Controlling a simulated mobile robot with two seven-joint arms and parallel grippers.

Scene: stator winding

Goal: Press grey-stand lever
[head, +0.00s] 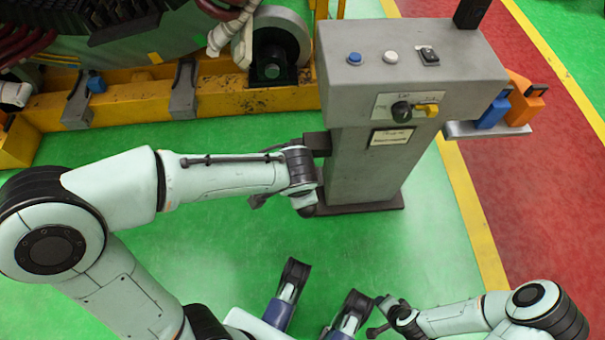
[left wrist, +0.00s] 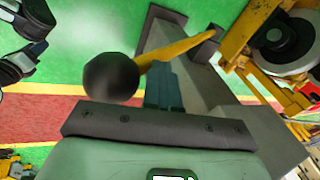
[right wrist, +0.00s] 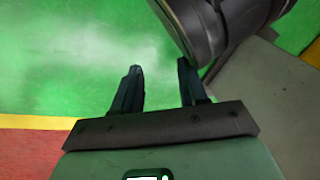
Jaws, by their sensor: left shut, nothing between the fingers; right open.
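The grey stand (head: 355,165) rises at centre-right of the head view. Its yellow lever (left wrist: 178,47) with a black ball knob (left wrist: 112,78) shows in the left wrist view, running from a dark bracket on the stand. My left gripper (left wrist: 164,70) is shut and empty, its fingers right at the lever beside the knob; I cannot tell whether they touch. In the head view my left wrist (head: 300,170) is against the stand's left side and hides the lever and fingers. My right gripper (right wrist: 160,70) is open and empty, over green floor, away from the stand.
The stand's top has a blue button (head: 354,58), a white button (head: 391,57) and a black switch (head: 430,56). A side shelf (head: 490,130) holds blue and orange items. Yellow machinery (head: 220,100) stands behind at left. Green floor is open in front of the stand.

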